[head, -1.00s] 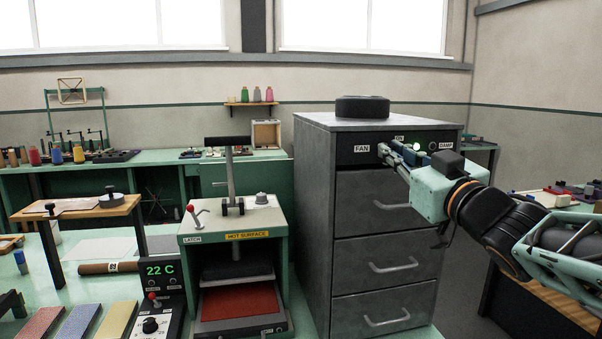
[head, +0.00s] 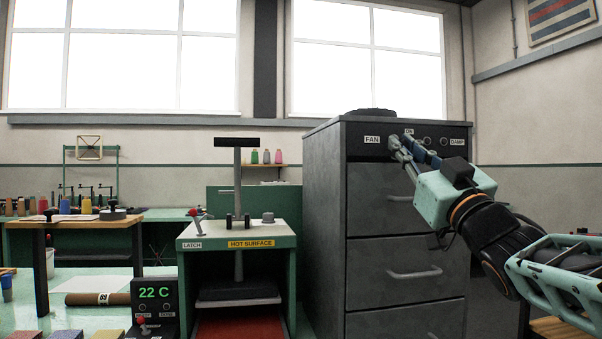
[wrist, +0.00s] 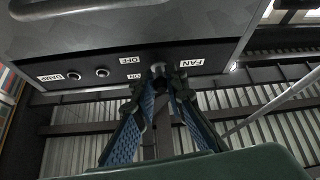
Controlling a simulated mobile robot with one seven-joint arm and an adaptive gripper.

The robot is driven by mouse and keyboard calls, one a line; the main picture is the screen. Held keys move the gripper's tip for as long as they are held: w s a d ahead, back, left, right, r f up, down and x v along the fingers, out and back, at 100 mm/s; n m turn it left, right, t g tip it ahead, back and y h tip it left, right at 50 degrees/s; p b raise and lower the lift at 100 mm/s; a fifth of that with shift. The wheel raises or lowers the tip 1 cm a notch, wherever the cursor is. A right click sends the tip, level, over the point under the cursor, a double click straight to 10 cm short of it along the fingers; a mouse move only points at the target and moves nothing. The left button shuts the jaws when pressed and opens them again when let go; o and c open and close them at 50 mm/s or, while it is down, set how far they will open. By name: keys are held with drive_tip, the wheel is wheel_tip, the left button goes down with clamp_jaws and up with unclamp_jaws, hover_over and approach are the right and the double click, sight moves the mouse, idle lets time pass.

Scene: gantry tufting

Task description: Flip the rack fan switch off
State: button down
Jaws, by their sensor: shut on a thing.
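The fan switch (wrist: 157,68) is a small lever on the dark panel at the top of the grey cabinet (head: 325,220). The wrist view shows the panel upside down. The FAN label (wrist: 190,63) is beside the switch, and the ON label (wrist: 134,76) and OFF label (wrist: 131,61) are on its other side. My gripper (head: 398,145) is at this panel, just right of the FAN label in the head view. In the wrist view its two blue-padded fingers (wrist: 159,80) are shut on the switch lever. The fingertips hide part of the lever, and its exact tilt is unclear.
Two more round controls (wrist: 102,72) sit along the panel towards the DAMP label (wrist: 74,77). Drawer handles (head: 415,273) stick out below the panel. A press marked HOT SURFACE (head: 250,244) stands left of the cabinet. A dark round object (head: 370,113) lies on top.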

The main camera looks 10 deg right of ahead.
drive_tip(key=shift+w+f+t+y+b, duration=0.1)
drive_tip(key=shift+f+t+y+b, duration=0.35)
drive_tip(key=shift+b, duration=1.1)
drive_tip(key=shift+r, duration=0.25)
drive_tip(key=c, duration=2)
unclamp_jaws()
drive_tip(key=v, duration=1.2)
drive_tip(key=shift+a+f, duration=0.1)
